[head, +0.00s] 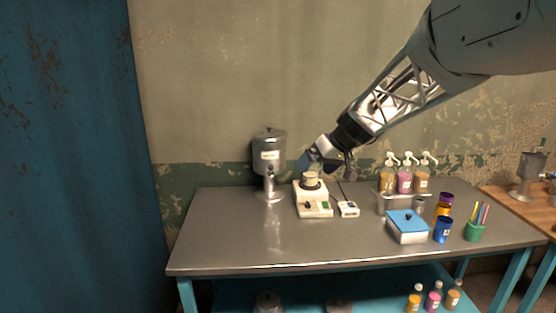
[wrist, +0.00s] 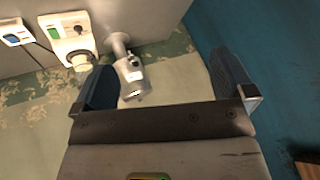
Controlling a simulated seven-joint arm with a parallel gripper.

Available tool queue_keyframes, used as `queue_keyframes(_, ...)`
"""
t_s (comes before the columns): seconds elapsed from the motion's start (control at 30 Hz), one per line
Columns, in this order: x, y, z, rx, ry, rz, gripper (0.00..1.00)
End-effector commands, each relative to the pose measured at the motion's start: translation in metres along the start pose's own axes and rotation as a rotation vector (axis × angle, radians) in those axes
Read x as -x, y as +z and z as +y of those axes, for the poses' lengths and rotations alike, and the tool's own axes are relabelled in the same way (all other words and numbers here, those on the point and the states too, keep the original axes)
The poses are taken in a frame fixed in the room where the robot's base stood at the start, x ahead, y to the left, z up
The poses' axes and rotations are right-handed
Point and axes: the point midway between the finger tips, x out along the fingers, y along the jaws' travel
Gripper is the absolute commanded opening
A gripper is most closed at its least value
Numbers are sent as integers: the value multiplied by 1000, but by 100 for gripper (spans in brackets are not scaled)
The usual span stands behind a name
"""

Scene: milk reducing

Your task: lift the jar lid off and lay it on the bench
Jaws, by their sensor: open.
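A small round jar (head: 311,185) stands on a white hotplate-like device (head: 313,208) on the steel bench (head: 235,240). Its pale cream lid (head: 311,175) seems to be on top. In the wrist view the pale round top (wrist: 84,62) shows on the device (wrist: 68,32), beside one finger. My gripper (head: 304,162) is just above and slightly left of the jar in the head view, tilted, apart from the lid as far as I can tell. In the wrist view my gripper (wrist: 164,66) has its fingers wide apart with nothing between them held.
A steel dispenser (head: 269,155) stands left of the device. A small white meter (head: 348,209) lies to its right. Pump bottles (head: 404,181), a blue-lidded box (head: 407,225), a blue cup (head: 444,230) and a green pen cup (head: 474,232) fill the right side. The bench's front left is clear.

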Motion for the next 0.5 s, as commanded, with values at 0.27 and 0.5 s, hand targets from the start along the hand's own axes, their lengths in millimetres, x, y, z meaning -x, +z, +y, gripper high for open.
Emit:
queue_keyframes(0.27,-25,-55,50,68,-45,89,100)
queue_keyframes(0.5,-46,-98,96,132,-68,174,100)
